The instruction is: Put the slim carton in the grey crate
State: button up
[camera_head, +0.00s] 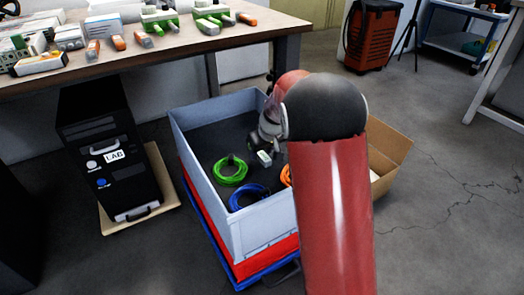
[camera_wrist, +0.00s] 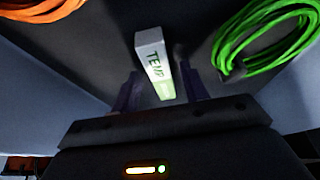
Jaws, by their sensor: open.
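The slim carton is white and green with "TEMP" on its side; in the wrist view the carton (camera_wrist: 155,62) lies between the fingers of my gripper (camera_wrist: 160,92). The fingers are open, with a gap on each side of it. In the head view the small carton (camera_head: 264,157) shows inside the grey crate (camera_head: 262,232), beside my wrist. I cannot tell for sure whether it rests on the crate's dark floor. My arm hides the crate's right part and most of the gripper in the head view.
Inside the crate are a green cable coil (camera_head: 230,171), a blue coil (camera_head: 249,196) and a partly hidden orange coil (camera_head: 286,174). A cardboard box (camera_head: 392,152) stands to the right. A black computer (camera_head: 110,150) is left. A cluttered workbench (camera_head: 180,50) is behind.

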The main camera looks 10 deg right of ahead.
jog(key=p+v, duration=0.2)
jog(key=v, duration=1)
jog(key=s+a+r+m, duration=0.1)
jog(key=s+r, duration=0.2)
jog(key=s, duration=0.4)
jog(key=s+r+m, duration=0.1)
jog(key=s+r, duration=0.3)
jog(key=s, duration=0.4)
jog(key=s+f+m+t+h, duration=0.1)
jog(key=s+f, duration=0.1)
jog(key=s, duration=1.4)
jog(key=shift+s+a+m, duration=0.2)
jog(key=shift+a+m, duration=0.05)
jog(key=shift+m, duration=0.05)
